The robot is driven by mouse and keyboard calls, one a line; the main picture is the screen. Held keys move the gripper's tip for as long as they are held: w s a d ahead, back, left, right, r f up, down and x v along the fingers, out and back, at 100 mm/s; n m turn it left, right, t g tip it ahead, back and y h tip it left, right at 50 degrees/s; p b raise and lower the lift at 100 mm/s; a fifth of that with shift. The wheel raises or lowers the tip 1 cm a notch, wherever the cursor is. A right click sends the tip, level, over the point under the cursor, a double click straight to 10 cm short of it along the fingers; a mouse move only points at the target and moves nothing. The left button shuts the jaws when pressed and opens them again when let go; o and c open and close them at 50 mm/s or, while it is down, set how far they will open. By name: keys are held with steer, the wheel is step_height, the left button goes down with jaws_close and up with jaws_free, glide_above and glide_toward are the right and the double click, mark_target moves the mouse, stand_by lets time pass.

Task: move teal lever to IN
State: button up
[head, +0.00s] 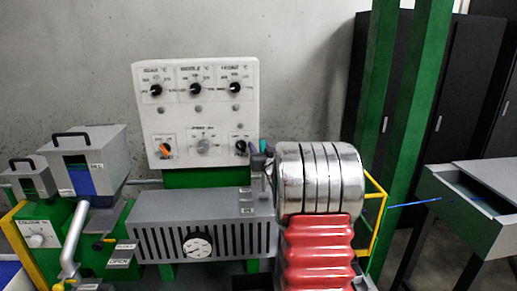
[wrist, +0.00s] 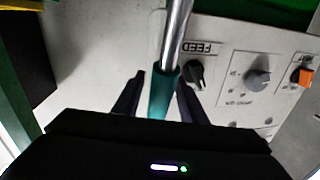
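The teal lever handle (wrist: 163,95) sits on a shiny metal rod and lies between the fingers of my gripper (wrist: 159,92) in the wrist view. The fingers are apart, with a gap on the left side of the handle. The right finger is very close to the handle; I cannot tell if it touches. The rest of the lever is hidden there, and I cannot read an IN mark.
The white control panel (head: 190,118) with several knobs stands right behind the lever. The FEED knob (wrist: 196,73) is close to the right finger. A grey slotted housing (head: 200,228) is below, a yellow rail (head: 378,215) at right. A blue cable (head: 415,202) lies near a grey bench.

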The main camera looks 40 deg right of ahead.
steer(key=shift+c, duration=0.5)
jaws_close()
